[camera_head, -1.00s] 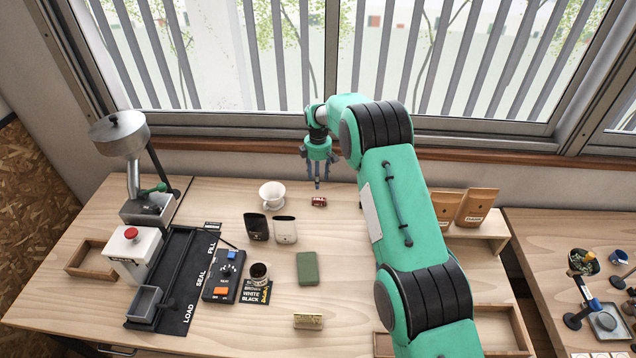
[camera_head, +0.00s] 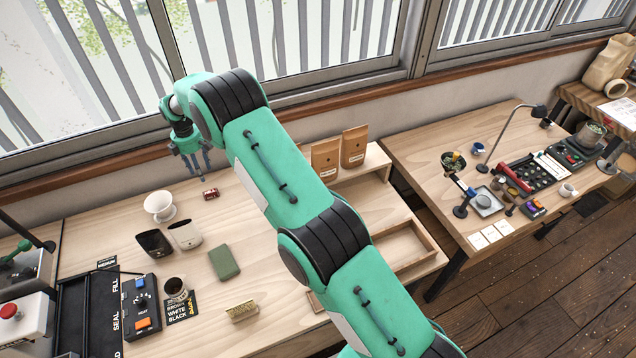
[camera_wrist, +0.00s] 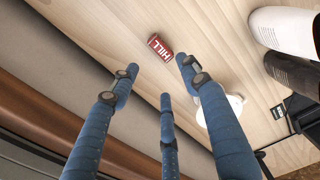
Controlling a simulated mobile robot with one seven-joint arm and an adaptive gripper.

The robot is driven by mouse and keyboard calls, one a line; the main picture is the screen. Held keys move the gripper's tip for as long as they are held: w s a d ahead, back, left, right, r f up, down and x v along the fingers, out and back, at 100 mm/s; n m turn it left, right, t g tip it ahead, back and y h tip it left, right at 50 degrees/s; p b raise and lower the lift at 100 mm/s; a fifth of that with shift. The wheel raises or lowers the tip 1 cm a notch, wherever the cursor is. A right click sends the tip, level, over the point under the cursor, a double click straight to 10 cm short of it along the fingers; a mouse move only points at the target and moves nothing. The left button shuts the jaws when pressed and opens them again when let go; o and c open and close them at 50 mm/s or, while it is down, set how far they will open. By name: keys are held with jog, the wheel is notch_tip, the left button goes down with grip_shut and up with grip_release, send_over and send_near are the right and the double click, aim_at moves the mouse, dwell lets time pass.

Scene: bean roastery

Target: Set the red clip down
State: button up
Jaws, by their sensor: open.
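The red clip (camera_head: 211,194) lies on the wooden table near the window side, just right of the white dripper. In the wrist view the red clip (camera_wrist: 160,47) shows white lettering that reads "HILL" and lies on bare wood beyond the fingertips. My gripper (camera_head: 198,172) is above the table's back edge, close to the clip and apart from it. In the wrist view my gripper's blue fingers (camera_wrist: 165,88) are spread and hold nothing.
A green block (camera_head: 224,262) and a brass-coloured block (camera_head: 242,311) lie nearer. The window wall is close behind my gripper. Bare wood surrounds the clip.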

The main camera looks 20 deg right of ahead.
jog(key=s+d+r+m+t, duration=0.1)
jog(key=s+d+r+m, duration=0.2)
jog(key=s+d+r, duration=0.7)
jog(key=s+d+r+m+t, duration=0.1)
jog(key=s+r+m, duration=0.3)
jog(key=r, duration=1.1)
jog(key=s+d+r+m+t, duration=0.1)
jog(key=s+d+r+m, duration=0.1)
jog(key=s+d+r, duration=0.8)
jog(key=s+d+r+m+t, duration=0.1)
jog(key=s+r+m, duration=0.1)
jog(key=s+r, duration=0.5)
jog(key=s+d+r+m, duration=0.1)
jog(key=s+r+m, duration=0.1)
jog(key=s, duration=0.8)
jog(key=s+d+f+m, duration=0.2)
jog(key=s, duration=0.8)
jog(key=s+d+f+m+t, duration=0.1)
jog(key=s+d+f+m, duration=0.1)
jog(key=s, duration=0.8)
jog(key=shift+d+m+t, duration=0.2)
jog(key=shift+m+t, duration=0.1)
jog(key=shift+m, duration=0.2)
notch_tip(320, 180, down, 11)
jog(key=b, duration=1.1)
jog(key=shift+f, duration=0.15)
